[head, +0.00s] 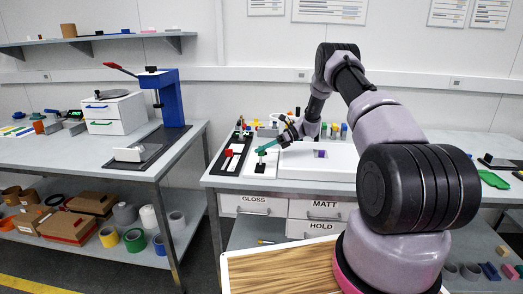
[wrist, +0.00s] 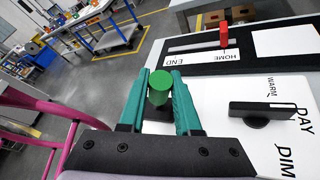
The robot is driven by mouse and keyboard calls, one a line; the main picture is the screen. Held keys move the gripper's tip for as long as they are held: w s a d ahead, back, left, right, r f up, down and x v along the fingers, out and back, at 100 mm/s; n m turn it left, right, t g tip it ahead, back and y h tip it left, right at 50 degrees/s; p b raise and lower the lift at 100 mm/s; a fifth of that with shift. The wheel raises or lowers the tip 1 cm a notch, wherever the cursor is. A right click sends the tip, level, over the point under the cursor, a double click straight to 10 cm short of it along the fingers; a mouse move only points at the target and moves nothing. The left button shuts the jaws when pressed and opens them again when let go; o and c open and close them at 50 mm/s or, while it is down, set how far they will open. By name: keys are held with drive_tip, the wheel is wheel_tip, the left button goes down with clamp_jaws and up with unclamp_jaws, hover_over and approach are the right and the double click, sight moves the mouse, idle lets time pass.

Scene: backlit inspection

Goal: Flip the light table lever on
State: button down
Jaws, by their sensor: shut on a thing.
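My gripper (wrist: 161,85) has teal fingers that are shut on the green cylindrical knob (wrist: 159,87) of a lever. In the head view my gripper (head: 267,147) is at the left end of the light table, above a white panel.
A black rotary knob (wrist: 262,112) with WARM, DAY and DIM labels is right of my fingers. A red slider handle (wrist: 224,35) stands at HOME on a black panel. Drawers (head: 252,205) are below the bench. Small coloured parts crowd the bench behind.

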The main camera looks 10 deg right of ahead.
drive_tip(key=shift+s+a+r+n+t+h, duration=0.1)
drive_tip(key=shift+s+r+n+t+h, duration=0.2)
drive_tip(key=shift+s+n, duration=0.1)
drive_tip(key=shift+s+a+r+n+t+h, duration=0.1)
drive_tip(key=shift+s+r+n+t+h, duration=0.1)
drive_tip(key=shift+s+n+t, duration=0.15)
drive_tip(key=shift+s+a+n+t+h, duration=0.2)
drive_tip(key=shift+s+n+t+h, duration=0.1)
drive_tip(key=shift+s+n+t, duration=0.25)
drive_tip(key=shift+s+a+n+t+h, duration=0.2)
drive_tip(key=shift+s+n+t+h, duration=0.1)
drive_tip(key=shift+s+n, duration=0.35)
drive_tip(key=shift+s+a+f+n+t, duration=0.1)
drive_tip(key=shift+s+a+n+t, duration=0.05)
drive_tip(key=shift+s+n+t, duration=0.25)
drive_tip(key=shift+s+a+f+n+t, duration=0.1)
drive_tip(key=shift+s+n+t, duration=0.15)
drive_tip(key=shift+s+t, duration=0.2)
drive_tip(key=shift+s+a+f+n+t+h, duration=0.15)
drive_tip(key=shift+s+f+n+t+h, duration=0.05)
drive_tip(key=shift+s+n+t, duration=0.25)
drive_tip(key=shift+s+a+f+n+t+h, duration=0.15)
drive_tip(key=shift+s+f+n+t+h, duration=0.05)
drive_tip(key=shift+s+n+t, duration=0.2)
drive_tip(key=shift+s, duration=0.1)
drive_tip(key=c, duration=0.6)
unclamp_jaws()
